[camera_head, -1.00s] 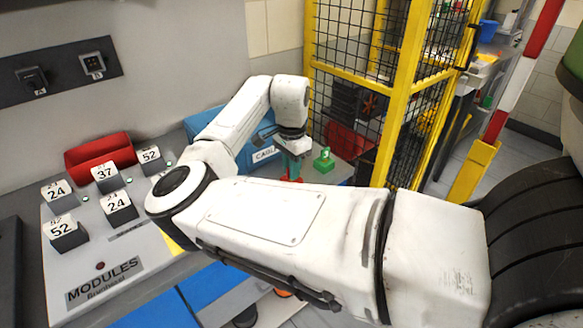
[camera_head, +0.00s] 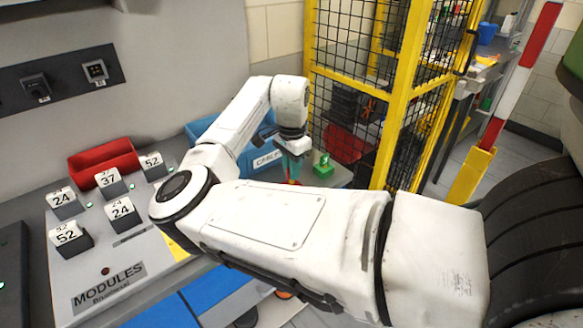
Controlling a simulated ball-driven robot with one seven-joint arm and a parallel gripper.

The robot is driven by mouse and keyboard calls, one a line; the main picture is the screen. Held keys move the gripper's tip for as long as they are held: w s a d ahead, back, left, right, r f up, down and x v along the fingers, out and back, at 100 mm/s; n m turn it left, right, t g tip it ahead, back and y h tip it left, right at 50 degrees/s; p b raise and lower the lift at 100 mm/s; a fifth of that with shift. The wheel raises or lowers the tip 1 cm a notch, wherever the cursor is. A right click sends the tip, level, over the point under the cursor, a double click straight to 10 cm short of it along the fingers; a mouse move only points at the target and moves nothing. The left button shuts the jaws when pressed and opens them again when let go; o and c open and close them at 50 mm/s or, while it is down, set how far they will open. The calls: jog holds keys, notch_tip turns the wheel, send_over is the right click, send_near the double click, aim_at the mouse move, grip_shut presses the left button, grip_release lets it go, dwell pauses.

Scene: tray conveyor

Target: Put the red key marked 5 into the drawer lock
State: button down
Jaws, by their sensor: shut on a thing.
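My gripper (camera_head: 292,168) points down over the bench at the far end of my arm, beside the blue bin. It is shut on a small red thing, likely the red key (camera_head: 293,182); only a bit of red shows below the fingers and no number can be read. A small green block (camera_head: 323,168) stands on the bench just right of my gripper. I cannot make out the drawer lock; my arm covers much of the bench front.
A blue bin (camera_head: 262,140) with a label stands behind my gripper. A red bin (camera_head: 104,160) and a MODULES panel (camera_head: 108,285) with several numbered blocks are at left. A yellow-framed mesh fence (camera_head: 402,100) rises close on the right.

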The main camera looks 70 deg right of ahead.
jog(key=shift+r+p, duration=0.75)
jog(key=shift+r, duration=0.05)
notch_tip(320, 180, up, 4)
jog(key=p, duration=0.3)
jog(key=shift+p, duration=0.35)
jog(key=shift+f, duration=0.1)
